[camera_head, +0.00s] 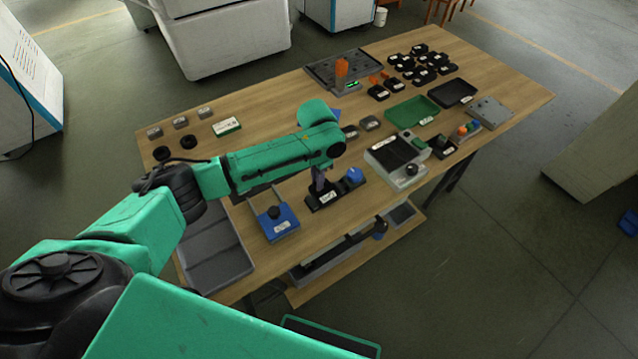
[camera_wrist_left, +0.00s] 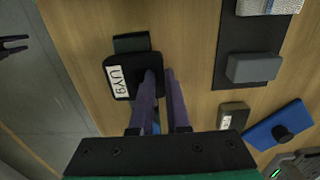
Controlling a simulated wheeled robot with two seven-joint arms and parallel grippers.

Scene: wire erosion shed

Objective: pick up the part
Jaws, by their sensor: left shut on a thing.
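My left gripper (camera_head: 318,188) reaches down over the front of the wooden table, its dark fingers close together. In the left wrist view the two purple fingers (camera_wrist_left: 160,72) are at the edge of the part (camera_wrist_left: 118,88), a black block with a white label reading "UY9". The gripper is shut on this part. The part also shows in the head view (camera_head: 323,197) below the fingers, low at the tabletop. The fingers hide some of it, and I cannot tell whether it is clear of the wood.
A blue box with a black knob (camera_head: 275,221) stands left of the gripper and a blue knob (camera_head: 355,175) close right. A grey device (camera_head: 396,152) is farther right. Dark trays (camera_head: 215,255) lie at front left. A dark two-pronged shape (camera_wrist_left: 14,44), unclear, shows over the floor.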

